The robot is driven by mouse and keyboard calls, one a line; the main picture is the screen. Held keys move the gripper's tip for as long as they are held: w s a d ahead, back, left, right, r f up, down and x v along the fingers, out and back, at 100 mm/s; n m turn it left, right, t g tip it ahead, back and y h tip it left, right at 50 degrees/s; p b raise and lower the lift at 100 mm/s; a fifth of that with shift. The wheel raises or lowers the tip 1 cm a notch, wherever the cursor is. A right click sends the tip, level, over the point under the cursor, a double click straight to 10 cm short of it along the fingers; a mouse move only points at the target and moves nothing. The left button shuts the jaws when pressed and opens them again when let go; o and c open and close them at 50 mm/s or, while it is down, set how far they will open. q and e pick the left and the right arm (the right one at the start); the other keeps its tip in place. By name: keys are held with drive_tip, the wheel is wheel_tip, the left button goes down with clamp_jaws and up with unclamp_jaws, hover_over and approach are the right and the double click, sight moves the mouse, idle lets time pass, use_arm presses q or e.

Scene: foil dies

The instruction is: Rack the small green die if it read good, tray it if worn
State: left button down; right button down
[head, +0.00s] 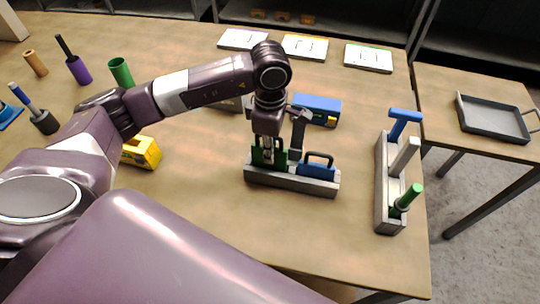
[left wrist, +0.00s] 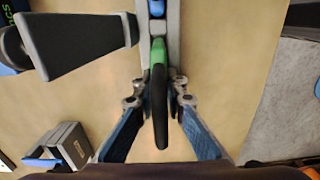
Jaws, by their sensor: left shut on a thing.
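My left gripper (head: 267,150) points down over a low grey rack (head: 290,184). Its fingers close on the black loop handle of a green die (head: 257,158), which also shows in the left wrist view, its black handle (left wrist: 160,105) between the fingers and a strip of green ahead. The die is at the rack's left end; whether it is fully seated is hidden. A blue die (head: 316,170) with a dark handle sits at the right end. A shallow grey tray (head: 497,135) lies on the side table at the right. My right gripper is not in view.
A dark grey post (head: 298,118) stands close behind the rack, with a blue block (head: 318,104) beyond. A long grey stand (head: 383,190) holds blue, white and green handles. A yellow block (head: 143,153) sits left. Three cards (head: 305,46) lie at the back. The front right table is clear.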

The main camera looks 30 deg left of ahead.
sight(270, 169)
use_arm(q)
wheel_tip(270, 169, down, 3)
drive_tip(key=shift+r, duration=0.1)
drive_tip(key=shift+f, duration=0.25)
drive_tip(key=c, duration=2)
unclamp_jaws()
drive_tip(key=shift+s, duration=0.1)
drive_tip(key=shift+o, duration=0.2)
